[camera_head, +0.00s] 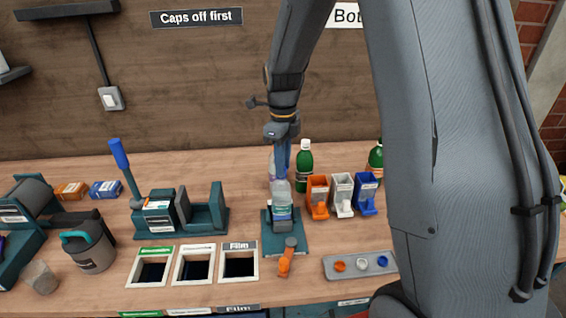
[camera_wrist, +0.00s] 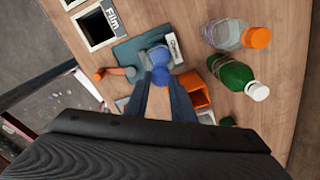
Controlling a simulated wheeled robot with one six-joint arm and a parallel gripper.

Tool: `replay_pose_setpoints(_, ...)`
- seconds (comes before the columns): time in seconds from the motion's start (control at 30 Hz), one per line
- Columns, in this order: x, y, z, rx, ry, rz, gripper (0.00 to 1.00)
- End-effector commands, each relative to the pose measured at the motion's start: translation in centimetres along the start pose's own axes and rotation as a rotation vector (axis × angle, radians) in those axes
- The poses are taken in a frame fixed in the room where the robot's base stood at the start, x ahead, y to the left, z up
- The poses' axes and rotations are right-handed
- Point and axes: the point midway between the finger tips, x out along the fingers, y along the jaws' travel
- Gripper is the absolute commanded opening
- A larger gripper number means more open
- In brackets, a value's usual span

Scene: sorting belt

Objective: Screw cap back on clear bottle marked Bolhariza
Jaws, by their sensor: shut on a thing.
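A clear bottle (camera_head: 282,209) with a pale label stands upright in a teal clamp stand (camera_head: 292,243). The label's name is too small to read. My gripper (camera_head: 281,176) points down from above, its fingertips at the bottle's top. In the wrist view my gripper (camera_wrist: 160,82) is shut on a blue cap (camera_wrist: 161,75), which lines up with the bottle (camera_wrist: 154,56) below. I cannot tell whether the cap's thread has caught on the neck. The stand's orange lever (camera_head: 286,262) points toward the front.
A grey tray (camera_head: 330,270) with loose caps lies at front right. Orange (camera_head: 318,197), white (camera_head: 342,194) and blue (camera_head: 366,193) bins stand right of the bottle. Green bottle (camera_head: 304,167) and clear bottle with orange cap (camera_wrist: 236,36) stand behind. Framed openings (camera_head: 195,281) lie at front left.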

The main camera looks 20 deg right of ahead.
Motion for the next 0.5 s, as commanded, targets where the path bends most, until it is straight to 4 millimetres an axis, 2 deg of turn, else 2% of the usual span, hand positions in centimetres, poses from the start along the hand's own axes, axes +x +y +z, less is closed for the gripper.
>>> replay_pose_setpoints(0.2, -0.17, -0.25, 0.16, 0.033, -0.005, -0.006, 0.01)
replay_pose_setpoints(0.5, -0.22, -0.25, 0.15, 0.375, -0.006, -0.006, 0.01)
